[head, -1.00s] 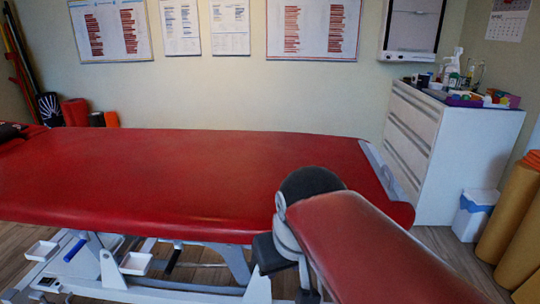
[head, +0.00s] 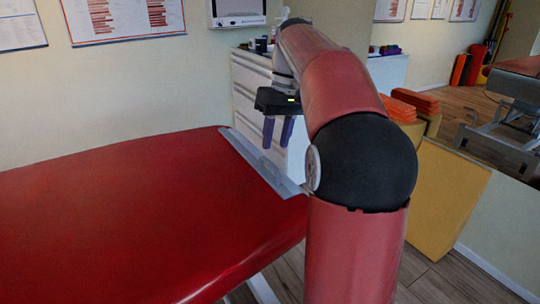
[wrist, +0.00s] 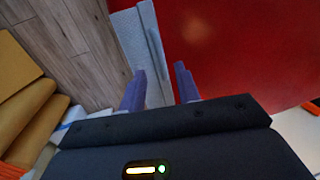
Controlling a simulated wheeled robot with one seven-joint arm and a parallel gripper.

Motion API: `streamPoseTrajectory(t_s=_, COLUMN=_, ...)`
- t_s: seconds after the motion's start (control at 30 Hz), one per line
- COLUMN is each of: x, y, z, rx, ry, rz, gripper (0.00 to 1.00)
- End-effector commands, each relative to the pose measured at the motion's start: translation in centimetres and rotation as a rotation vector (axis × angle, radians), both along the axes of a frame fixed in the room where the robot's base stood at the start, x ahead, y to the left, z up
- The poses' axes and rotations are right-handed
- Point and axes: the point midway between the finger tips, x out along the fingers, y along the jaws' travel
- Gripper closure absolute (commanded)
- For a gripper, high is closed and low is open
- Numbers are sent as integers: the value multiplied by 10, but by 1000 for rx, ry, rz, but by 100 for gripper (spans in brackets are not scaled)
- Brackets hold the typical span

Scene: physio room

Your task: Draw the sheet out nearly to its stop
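The red treatment table (head: 120,200) fills the left of the head view. A pale grey strip (head: 262,170) runs along its right end; in the wrist view it shows as a textured pale panel (wrist: 129,35) with a grey bar beside the red top. I cannot tell whether this strip is the sheet or its holder. My gripper (head: 277,146) points down above this end of the table. In the wrist view its two purple fingers (wrist: 160,70) are apart with nothing held, and the grey strip lies below and between them.
A white drawer cabinet (head: 250,95) stands behind the table end. A tan padded block (head: 450,195) and orange blocks (head: 414,100) are at the right, beside what looks like a mirror. Wooden floor (wrist: 75,40) lies beyond the table end.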

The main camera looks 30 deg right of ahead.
Motion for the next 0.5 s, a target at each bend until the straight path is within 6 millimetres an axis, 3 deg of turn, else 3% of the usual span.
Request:
streamPoseTrajectory(t_s=0.2, x=-1, y=7, z=-35, rx=0, ry=0, rz=-1, gripper=67)
streamPoseTrajectory(t_s=0.5, x=0, y=10, z=-46, rx=-1, ry=-2, rz=0, gripper=67)
